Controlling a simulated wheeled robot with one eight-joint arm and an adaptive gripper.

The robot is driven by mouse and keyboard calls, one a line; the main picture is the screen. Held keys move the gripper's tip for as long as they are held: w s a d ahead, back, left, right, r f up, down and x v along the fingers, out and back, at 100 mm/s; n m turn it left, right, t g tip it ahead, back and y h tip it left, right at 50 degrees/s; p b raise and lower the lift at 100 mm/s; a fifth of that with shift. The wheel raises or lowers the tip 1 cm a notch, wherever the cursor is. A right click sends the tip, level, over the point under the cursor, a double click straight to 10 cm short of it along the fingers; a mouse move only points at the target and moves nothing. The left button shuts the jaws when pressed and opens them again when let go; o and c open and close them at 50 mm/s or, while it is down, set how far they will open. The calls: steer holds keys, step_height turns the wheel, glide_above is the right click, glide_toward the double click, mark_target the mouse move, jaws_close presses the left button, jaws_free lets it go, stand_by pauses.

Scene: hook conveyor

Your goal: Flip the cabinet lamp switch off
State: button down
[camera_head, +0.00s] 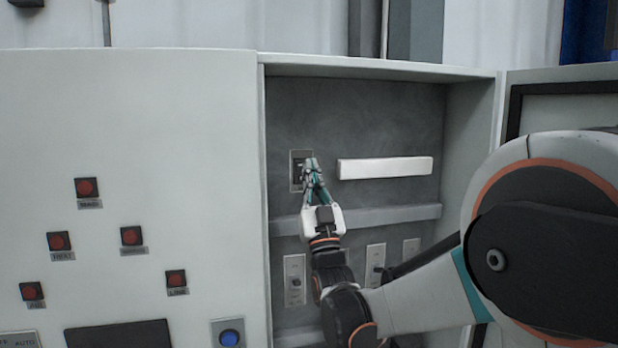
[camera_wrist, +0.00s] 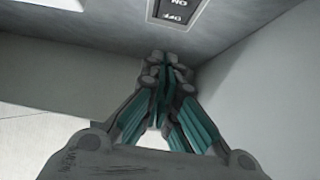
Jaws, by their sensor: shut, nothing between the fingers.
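The lamp switch (camera_head: 297,172) is a small plate with a dark face on the back wall of the open cabinet (camera_head: 380,110), left of a white bar-shaped lamp (camera_head: 385,168). My gripper (camera_head: 311,163) is shut and empty, with its fingertips at the right side of the switch plate and partly covering it. I cannot tell whether they touch it. In the wrist view, my gripper (camera_wrist: 165,62) points at the back wall, and a dark plate with ON and OFF lettering (camera_wrist: 175,10) is cut by the top edge. The lever's position cannot be made out.
A grey ledge (camera_head: 400,214) crosses the cabinet below the lamp. Several socket plates (camera_head: 294,280) sit under it. The cabinet's side wall stands close left of the switch. An open door (camera_head: 560,100) is at right. Red buttons (camera_head: 86,187) are on the left panel.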

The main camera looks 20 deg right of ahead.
steer(key=s+f+b, duration=0.3)
steer(key=s+f, duration=0.3)
steer(key=s, duration=0.3)
step_height(320, 180, down, 26)
steer(key=s+g+b, duration=0.1)
steer(key=g+b, duration=0.9)
steer(key=b, duration=0.6)
steer(key=s+f+g+b, duration=0.3)
steer(key=s+f+b, duration=0.2)
steer(key=f, duration=0.6)
steer(key=s+f+g+b, duration=0.4)
steer(key=s+f+b, duration=0.1)
steer(key=s+f, duration=0.5)
steer(key=s+f+g+b, duration=0.4)
steer(key=s+f, duration=0.3)
steer(key=f, duration=0.5)
steer(key=shift+s+d+f+b, duration=0.15)
steer(key=shift+s+b, duration=0.15)
steer(key=shift+b, duration=0.1)
